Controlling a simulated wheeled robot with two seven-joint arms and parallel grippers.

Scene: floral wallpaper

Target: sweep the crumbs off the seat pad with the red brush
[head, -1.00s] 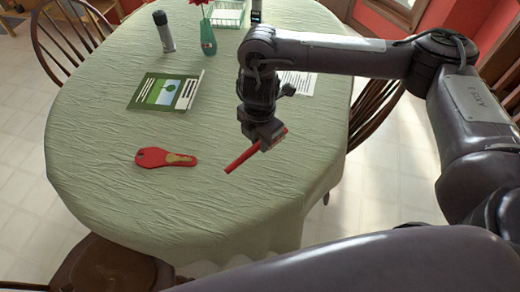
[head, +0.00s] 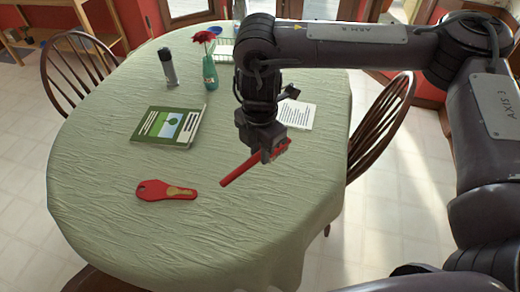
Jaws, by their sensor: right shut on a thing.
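My right gripper (head: 264,150) is shut on the red brush (head: 238,169). It holds the brush above the table's right part, with the red handle slanting down to the left. The brush's other end is partly hidden by the gripper, and I cannot make out bristles. No seat pad or crumbs can be made out; a brown chair seat (head: 98,282) shows only in part at the bottom left edge. My left gripper is not in view.
The table's green cloth (head: 120,235) has free room at the front. On it are a flat red and tan thing (head: 165,190), a green book (head: 168,126), a grey cylinder (head: 168,68), a flower vase (head: 210,72) and a printed sheet (head: 297,115). Chairs stand left (head: 76,60) and right (head: 380,120).

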